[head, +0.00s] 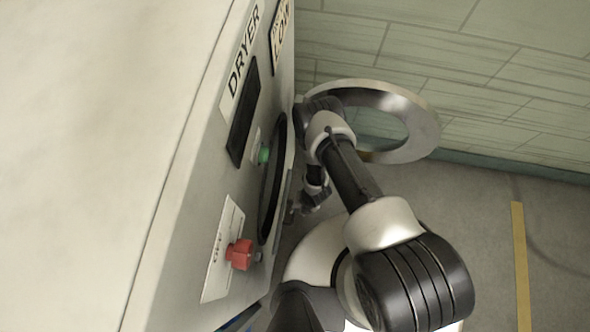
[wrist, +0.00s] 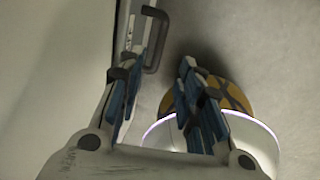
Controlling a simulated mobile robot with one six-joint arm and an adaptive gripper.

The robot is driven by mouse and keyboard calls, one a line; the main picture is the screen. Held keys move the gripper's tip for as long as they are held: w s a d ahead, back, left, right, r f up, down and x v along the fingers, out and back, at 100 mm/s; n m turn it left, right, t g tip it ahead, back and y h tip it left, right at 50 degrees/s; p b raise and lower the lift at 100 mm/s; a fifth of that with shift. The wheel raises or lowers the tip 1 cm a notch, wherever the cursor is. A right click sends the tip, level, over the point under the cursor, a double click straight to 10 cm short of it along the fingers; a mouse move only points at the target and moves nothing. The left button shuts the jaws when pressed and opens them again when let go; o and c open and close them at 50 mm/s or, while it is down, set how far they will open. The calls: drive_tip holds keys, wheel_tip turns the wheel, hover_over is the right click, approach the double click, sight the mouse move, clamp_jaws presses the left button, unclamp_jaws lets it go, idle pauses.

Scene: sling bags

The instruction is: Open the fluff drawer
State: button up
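In the wrist view my gripper (wrist: 158,72) is open, its two blue-padded fingers apart with nothing held between them. A dark bar handle (wrist: 157,42) stands out from a narrow pale front panel (wrist: 137,28), which looks like the fluff drawer front. The handle lies just beyond the left fingertip, towards the gap between the fingers. I cannot tell whether the finger touches it. In the head view the dryer (head: 190,200) stands at left, and my arm reaches down along its front. The drawer is not clearly visible there, and my gripper is mostly hidden.
The dryer's ring-shaped door (head: 425,125) stands open beside my arm. A red knob (head: 239,254) and a green button (head: 263,155) stick out from the dryer's front. A tiled wall (head: 480,60) is behind. The floor (head: 470,230) at right is clear.

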drive_tip(key=f+b, duration=0.1)
drive_tip(key=f, duration=0.2)
drive_tip(key=a+f+b, duration=0.1)
drive_tip(key=f+b, duration=0.1)
drive_tip(key=f, duration=0.1)
drive_tip(key=a+f+b, duration=0.1)
drive_tip(key=f, duration=0.3)
drive_tip(key=shift+w+b, duration=0.15)
drive_tip(key=shift+b, duration=0.15)
clamp_jaws()
